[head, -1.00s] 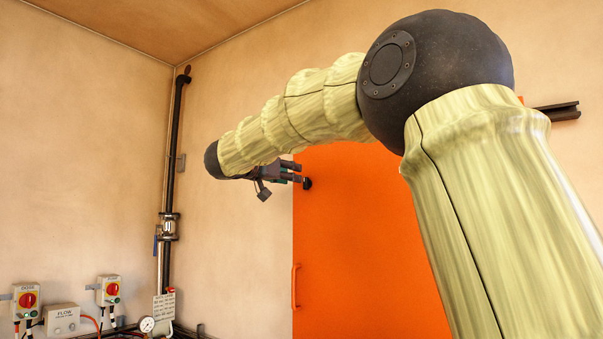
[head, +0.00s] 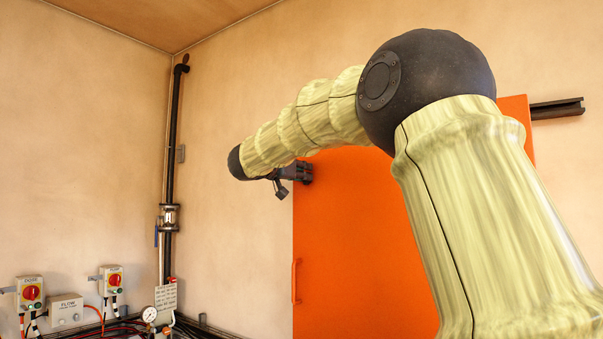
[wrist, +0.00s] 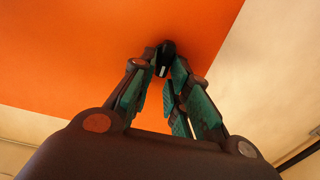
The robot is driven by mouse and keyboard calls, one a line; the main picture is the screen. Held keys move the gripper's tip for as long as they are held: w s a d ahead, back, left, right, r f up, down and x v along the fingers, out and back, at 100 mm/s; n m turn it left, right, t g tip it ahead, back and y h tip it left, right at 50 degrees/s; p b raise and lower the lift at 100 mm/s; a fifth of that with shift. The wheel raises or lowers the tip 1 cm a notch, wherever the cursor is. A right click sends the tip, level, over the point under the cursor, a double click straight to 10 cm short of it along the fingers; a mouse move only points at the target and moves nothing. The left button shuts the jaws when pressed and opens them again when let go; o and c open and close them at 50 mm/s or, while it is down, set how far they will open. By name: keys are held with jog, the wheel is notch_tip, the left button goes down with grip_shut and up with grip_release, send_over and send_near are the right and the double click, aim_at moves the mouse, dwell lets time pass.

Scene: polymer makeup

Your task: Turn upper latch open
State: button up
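The upper latch (wrist: 166,56) is a small dark piece with a pale mark, on the orange door (head: 365,240) near its upper left edge. It shows between the fingertips in the wrist view. In the head view my gripper (head: 303,173) is at that spot and hides the latch. The two fingers of my gripper, with green pads, also show in the wrist view (wrist: 163,75). They lie on either side of the latch, with a narrow gap. I cannot tell whether they press on it.
A red-orange handle (head: 295,281) is lower on the door's left side. A dark rail (head: 557,109) runs on the wall at the right. A vertical pipe (head: 172,150), switch boxes (head: 30,292) and a gauge (head: 149,314) stand at the left. The wall between pipe and door is clear.

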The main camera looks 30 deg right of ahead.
grip_shut()
jog(key=shift+f+m, duration=0.1)
jog(key=shift+m, duration=0.2)
jog(key=m+b, duration=0.4)
jog(key=m, duration=0.1)
jog(key=s+f+m+b, duration=0.1)
jog(key=m+b, duration=0.8)
jog(key=m, duration=0.1)
jog(key=shift+s+d+f+m+b, duration=0.3)
jog(key=shift+d+f+b, duration=0.05)
jog(key=shift+f, duration=0.05)
jog(key=shift+m+b, duration=0.6)
jog(key=shift+m, duration=0.2)
